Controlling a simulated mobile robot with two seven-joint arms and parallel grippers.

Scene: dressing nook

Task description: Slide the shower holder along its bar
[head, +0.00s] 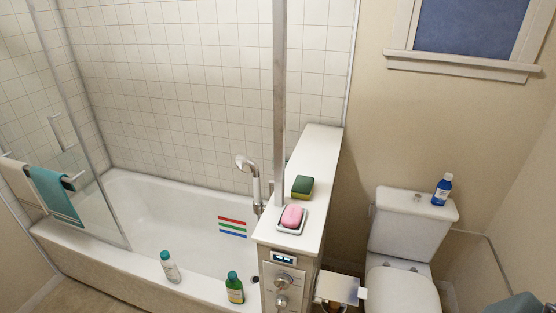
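A white hand shower (255,188) stands upright beside the left side of the ledge, its round head tilted to the left. The holder (257,208) is a small pale piece low on the handset, and its details are too small to tell. A tall metal bar (279,90) runs from the top of the picture down to the ledge, just right of the hand shower. I cannot tell whether the holder is fixed to this bar or to a thinner one behind. Neither of my grippers is in view.
A white ledge (322,165) carries a pink soap on a dish (291,230) and a green sponge (303,187). Bottles (235,288) stand on the bathtub's (70,236) front rim. A glass screen with towels (55,195) is at left, a toilet (403,262) at right.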

